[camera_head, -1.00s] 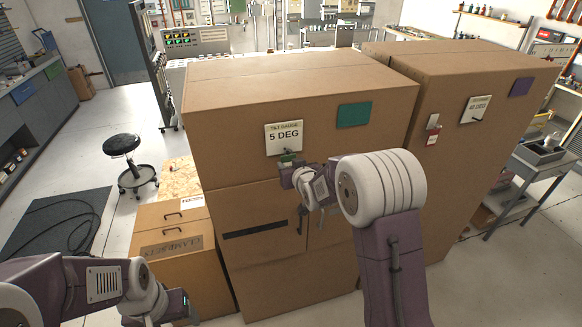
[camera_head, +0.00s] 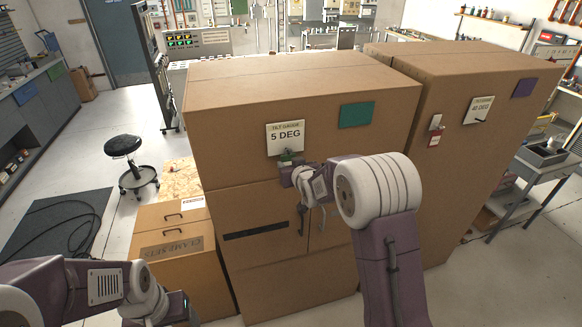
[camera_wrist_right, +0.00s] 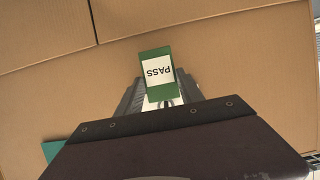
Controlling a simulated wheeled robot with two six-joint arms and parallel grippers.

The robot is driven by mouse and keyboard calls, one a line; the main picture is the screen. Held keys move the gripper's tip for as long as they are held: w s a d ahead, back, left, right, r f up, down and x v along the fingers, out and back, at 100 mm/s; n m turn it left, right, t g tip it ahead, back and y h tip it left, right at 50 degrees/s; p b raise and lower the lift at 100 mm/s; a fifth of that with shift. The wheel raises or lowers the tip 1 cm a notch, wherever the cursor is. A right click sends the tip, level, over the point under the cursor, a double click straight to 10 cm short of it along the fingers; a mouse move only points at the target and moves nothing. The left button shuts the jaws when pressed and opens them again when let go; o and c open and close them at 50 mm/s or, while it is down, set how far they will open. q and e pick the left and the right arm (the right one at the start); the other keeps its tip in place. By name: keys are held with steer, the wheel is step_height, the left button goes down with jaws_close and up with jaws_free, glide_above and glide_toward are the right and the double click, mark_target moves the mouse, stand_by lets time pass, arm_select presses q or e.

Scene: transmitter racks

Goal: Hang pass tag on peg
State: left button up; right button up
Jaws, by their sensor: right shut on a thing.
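The pass tag (camera_wrist_right: 157,70) is green with a white PASS label, upside down in the right wrist view. My right gripper (camera_wrist_right: 158,95) is shut on its lower part, with grey fingers on either side. In the head view the right gripper (camera_head: 290,174) is against the front of the large tan cabinet, just under the 5 DEG tilt gauge plate (camera_head: 285,137). A small green part of the tag (camera_head: 286,157) shows there. I cannot make out the peg at this plate; the tag and gripper cover that spot. My left gripper is at the bottom left, its fingers not clearly visible.
A teal square (camera_head: 357,115) is on the same cabinet (camera_head: 250,90). A second tan cabinet (camera_head: 450,75) to the right has a 40 DEG plate (camera_head: 477,110) and a small red-and-white tag (camera_head: 434,139). A clamp-sets box (camera_head: 172,250) and a stool (camera_head: 124,146) stand left.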

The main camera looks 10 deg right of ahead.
steer(key=shift+b, duration=0.35)
steer(key=o, duration=1.4)
steer(key=shift+s, duration=0.1)
